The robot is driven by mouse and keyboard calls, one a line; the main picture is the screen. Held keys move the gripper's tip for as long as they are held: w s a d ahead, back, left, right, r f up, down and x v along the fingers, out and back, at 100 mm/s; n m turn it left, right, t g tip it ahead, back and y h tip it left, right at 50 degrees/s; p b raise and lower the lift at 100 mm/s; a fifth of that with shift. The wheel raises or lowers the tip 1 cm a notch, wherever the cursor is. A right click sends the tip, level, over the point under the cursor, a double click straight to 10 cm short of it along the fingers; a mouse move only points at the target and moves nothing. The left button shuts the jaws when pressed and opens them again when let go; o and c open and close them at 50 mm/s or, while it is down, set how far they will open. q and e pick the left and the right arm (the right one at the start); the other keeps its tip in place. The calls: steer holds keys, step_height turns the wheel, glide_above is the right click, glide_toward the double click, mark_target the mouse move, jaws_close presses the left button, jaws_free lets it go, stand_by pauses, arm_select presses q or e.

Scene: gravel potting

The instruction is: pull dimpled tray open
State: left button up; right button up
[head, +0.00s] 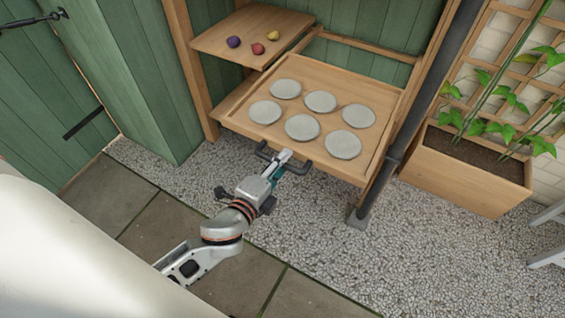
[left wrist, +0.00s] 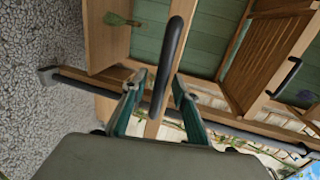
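The wooden tray (head: 378,130) has several round pale grey patches and sits in the wooden bench frame. Its dark bar handle (head: 300,167) is on the front edge. The fingers are apart; contact with the handle cannot be told. My right gripper is in neither view.
A raised shelf (head: 222,32) holds purple, red and yellow lumps. A dark pipe (head: 405,125) runs down right of the tray. A wooden planter (head: 465,185) with climbing plants stands at the right. Gravel (head: 330,240) in front is clear.

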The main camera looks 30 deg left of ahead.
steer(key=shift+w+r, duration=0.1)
arm_select(q)
steer(key=v, duration=1.2)
steer(key=shift+s+d, duration=0.1)
stand_by(0.4)
steer(key=s+d+f+n+g+h, duration=0.35)
steer(key=s+f+n, duration=0.35)
steer(key=s+n, duration=0.5)
steer(key=r+p, duration=0.1)
steer(key=p, duration=0.4)
steer(key=r+n+g+y+p, duration=0.1)
steer(key=r+p, duration=0.1)
steer(key=p, duration=0.3)
steer(key=s+a+r+n+p, duration=0.1)
steer(key=r+p, duration=0.1)
steer(key=p, duration=0.3)
steer(key=shift+r+g+y+p, duration=0.1)
steer(key=shift+g+y+p, duration=0.15)
steer(key=shift+p, duration=0.1)
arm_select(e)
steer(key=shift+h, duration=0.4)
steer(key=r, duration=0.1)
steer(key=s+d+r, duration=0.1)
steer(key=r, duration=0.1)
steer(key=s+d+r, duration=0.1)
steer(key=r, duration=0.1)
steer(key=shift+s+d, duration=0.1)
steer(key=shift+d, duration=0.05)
